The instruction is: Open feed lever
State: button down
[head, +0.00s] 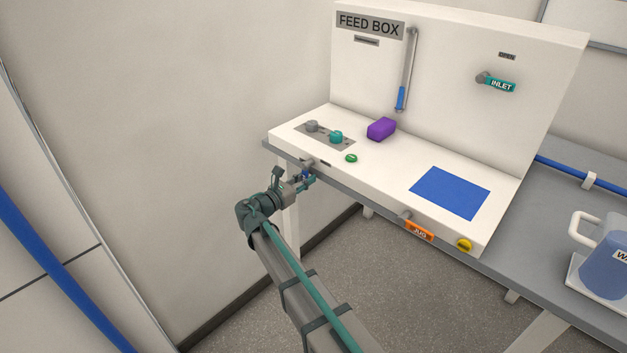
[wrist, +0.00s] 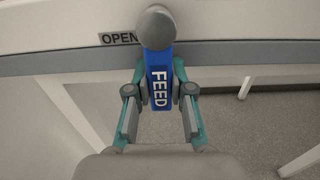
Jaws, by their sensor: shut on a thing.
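The feed lever (wrist: 159,84) is a blue handle with white FEED lettering, on a round grey pivot knob (wrist: 157,27). In the wrist view it extends from the knob towards the bottom of the picture, not towards the OPEN label (wrist: 118,38) at the left of the knob. My gripper (wrist: 160,77) is shut on the lever, one finger on each side. In the head view my gripper (head: 304,182) is at the left end of the feed box's front edge, where the lever is small and mostly hidden.
The feed box (head: 455,65) carries a teal INLET lever (head: 498,85) and an orange JUG lever (head: 420,232). A purple block (head: 381,129) and a blue pad (head: 450,192) are on its top. A water jug (head: 603,268) stands at right. Floor in front is clear.

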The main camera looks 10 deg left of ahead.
jog(key=c, duration=1)
grip_release()
jog(key=v, duration=1.2)
jog(key=shift+a+r, duration=0.1)
